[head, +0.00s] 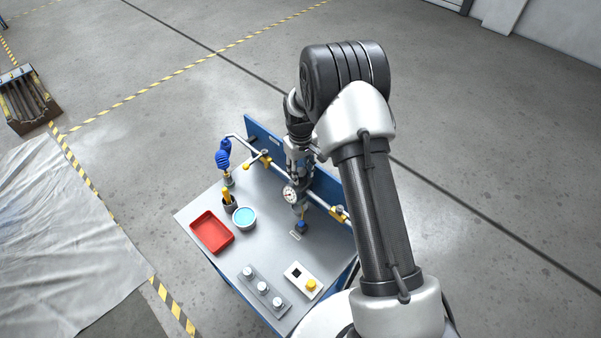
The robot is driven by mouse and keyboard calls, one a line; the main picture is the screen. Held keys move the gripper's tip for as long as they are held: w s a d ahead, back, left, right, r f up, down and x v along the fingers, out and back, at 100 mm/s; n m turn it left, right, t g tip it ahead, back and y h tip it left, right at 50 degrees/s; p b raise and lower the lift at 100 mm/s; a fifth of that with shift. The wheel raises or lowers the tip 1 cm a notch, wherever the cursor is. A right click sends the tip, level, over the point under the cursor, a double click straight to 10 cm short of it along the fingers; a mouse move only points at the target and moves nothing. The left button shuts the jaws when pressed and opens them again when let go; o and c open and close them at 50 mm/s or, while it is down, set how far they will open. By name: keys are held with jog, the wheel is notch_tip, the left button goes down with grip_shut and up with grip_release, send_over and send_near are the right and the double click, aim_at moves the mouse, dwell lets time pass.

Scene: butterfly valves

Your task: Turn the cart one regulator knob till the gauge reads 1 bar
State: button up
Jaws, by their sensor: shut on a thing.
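The cart (262,222) has a grey top and a blue back panel (327,188). A pipe with yellow fittings runs along the panel. A round white-faced gauge (290,194) sits on the regulator at the middle of this pipe. Its needle is too small to read. My gripper (298,177) comes down from above, just behind and above the gauge. It is shut on the regulator knob, which is mostly hidden by the fingers.
A blue item (223,157) stands at the left pipe end. A red tray (211,232), a bowl of blue liquid (244,217), a small blue-and-yellow part (302,226), a grey block with white caps (262,287) and a yellow-button box (301,280) are on the top.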

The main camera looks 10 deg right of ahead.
aim_at(301, 172)
jog(key=m+b, duration=0.3)
jog(key=m, duration=0.3)
jog(key=shift+m, duration=0.3)
dwell(0.4)
jog(key=o, duration=0.8)
jog(key=shift+c, duration=0.2)
jog(key=shift+r, duration=0.1)
notch_tip(301, 172, up, 12)
